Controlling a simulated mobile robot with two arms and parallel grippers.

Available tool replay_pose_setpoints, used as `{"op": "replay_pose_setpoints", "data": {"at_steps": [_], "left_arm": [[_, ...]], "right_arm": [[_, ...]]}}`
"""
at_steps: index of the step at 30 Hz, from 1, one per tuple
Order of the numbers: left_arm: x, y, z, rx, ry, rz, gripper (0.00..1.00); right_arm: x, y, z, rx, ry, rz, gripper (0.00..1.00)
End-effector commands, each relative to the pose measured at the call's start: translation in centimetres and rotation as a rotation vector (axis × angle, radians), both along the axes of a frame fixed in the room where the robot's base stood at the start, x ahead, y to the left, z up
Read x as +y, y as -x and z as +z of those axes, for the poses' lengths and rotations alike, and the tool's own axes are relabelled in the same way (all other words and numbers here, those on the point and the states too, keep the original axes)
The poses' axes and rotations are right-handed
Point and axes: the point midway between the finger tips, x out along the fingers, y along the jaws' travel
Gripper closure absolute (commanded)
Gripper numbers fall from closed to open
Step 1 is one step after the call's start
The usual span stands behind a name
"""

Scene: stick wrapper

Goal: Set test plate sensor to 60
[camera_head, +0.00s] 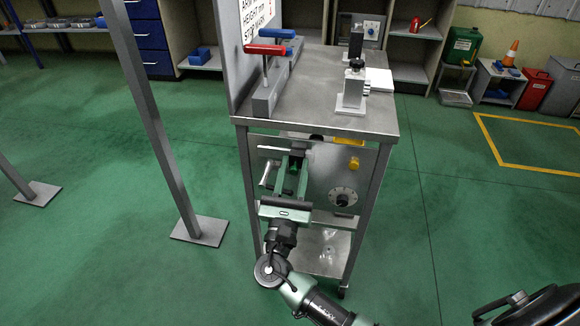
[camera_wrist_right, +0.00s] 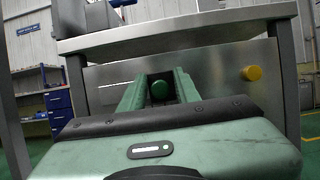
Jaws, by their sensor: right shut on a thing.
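A steel cart carries a front panel (camera_head: 325,178) below its top. My right gripper (camera_head: 292,168) reaches up to the left part of this panel. The exact contact is hard to see. A round dial (camera_head: 342,196) with markings sits on the panel to the right of the gripper; its reading is too small to tell. A yellow knob (camera_head: 353,164) is above the dial and also shows in the right wrist view (camera_wrist_right: 251,73). My left gripper is not in view.
The cart top (camera_head: 385,118) overhangs the panel and holds a red-handled tool (camera_head: 267,50) and a metal stand (camera_head: 354,88). A metal lever (camera_head: 265,173) is close left of the gripper. A post (camera_head: 160,130) stands to the left.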

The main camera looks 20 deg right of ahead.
Motion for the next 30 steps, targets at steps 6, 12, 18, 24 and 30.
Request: {"op": "replay_pose_setpoints", "data": {"at_steps": [6, 12, 18, 24, 30], "left_arm": [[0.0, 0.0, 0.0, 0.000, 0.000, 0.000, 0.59], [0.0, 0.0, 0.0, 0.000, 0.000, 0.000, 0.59], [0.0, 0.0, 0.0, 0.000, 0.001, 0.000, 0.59], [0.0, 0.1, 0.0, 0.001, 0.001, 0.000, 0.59], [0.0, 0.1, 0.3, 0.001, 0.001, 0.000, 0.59]], "right_arm": [[-0.2, 0.2, -0.4, 0.005, -0.001, -0.008, 0.60], [-0.2, 0.1, -0.2, 0.002, -0.001, -0.007, 0.60], [-0.2, 0.1, -0.1, 0.001, 0.000, -0.007, 0.60], [0.7, 1.3, -0.9, 0.003, -0.002, -0.004, 0.60], [2.5, 4.0, -2.2, 0.004, -0.003, -0.005, 0.60]]}}
